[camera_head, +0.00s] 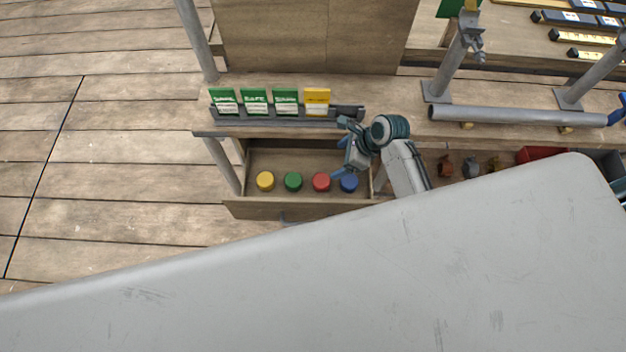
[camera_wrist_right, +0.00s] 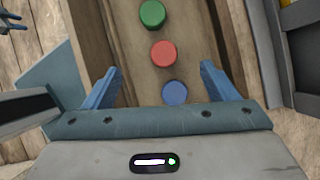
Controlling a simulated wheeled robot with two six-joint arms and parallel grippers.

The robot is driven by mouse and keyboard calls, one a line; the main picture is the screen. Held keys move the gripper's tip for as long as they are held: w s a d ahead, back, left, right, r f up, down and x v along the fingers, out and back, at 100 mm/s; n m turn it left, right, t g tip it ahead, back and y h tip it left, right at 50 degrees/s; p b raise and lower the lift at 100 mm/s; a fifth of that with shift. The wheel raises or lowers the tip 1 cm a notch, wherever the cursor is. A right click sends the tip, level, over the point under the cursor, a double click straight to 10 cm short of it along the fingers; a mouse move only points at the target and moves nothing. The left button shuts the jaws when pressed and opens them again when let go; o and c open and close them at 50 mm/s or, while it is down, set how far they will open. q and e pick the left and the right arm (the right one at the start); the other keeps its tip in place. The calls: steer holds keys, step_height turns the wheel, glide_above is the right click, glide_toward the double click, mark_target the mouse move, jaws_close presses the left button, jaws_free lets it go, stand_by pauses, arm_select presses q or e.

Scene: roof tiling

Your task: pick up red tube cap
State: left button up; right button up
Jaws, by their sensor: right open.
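The red tube cap (camera_head: 321,182) stands in an open wooden drawer (camera_head: 297,210) under the shelf, between a green cap (camera_head: 293,182) and a blue cap (camera_head: 349,183). My right gripper (camera_head: 341,160) is open and empty, above the right part of the drawer. In the right wrist view the red cap (camera_wrist_right: 163,54) shows just beyond the line of the open fingertips, about midway between them. The blue cap (camera_wrist_right: 174,93) shows nearer the palm, between the fingers. The green cap (camera_wrist_right: 152,14) is farther out.
A yellow cap (camera_head: 265,181) stands at the drawer's left. Above the drawer, a rack (camera_head: 290,118) on the shelf holds green and yellow packets. A grey pipe (camera_head: 515,115) lies to the right. A large grey surface (camera_head: 380,270) fills the foreground.

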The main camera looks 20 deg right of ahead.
steer(key=f, duration=0.1)
steer(key=b, duration=0.9)
glide_toward(322, 180)
steer(key=x, duration=0.4)
steer(key=shift+s+f, duration=0.1)
steer(key=shift+s, duration=0.2)
steer(key=shift+w+p+x, duration=0.15)
steer(key=shift+p+x, duration=0.05)
steer(key=shift+x, duration=1.35)
steer(key=shift+w+p+x, duration=0.1)
steer(key=shift+p+x, duration=0.05)
steer(key=shift+x, duration=1.45)
steer(key=c, duration=1)
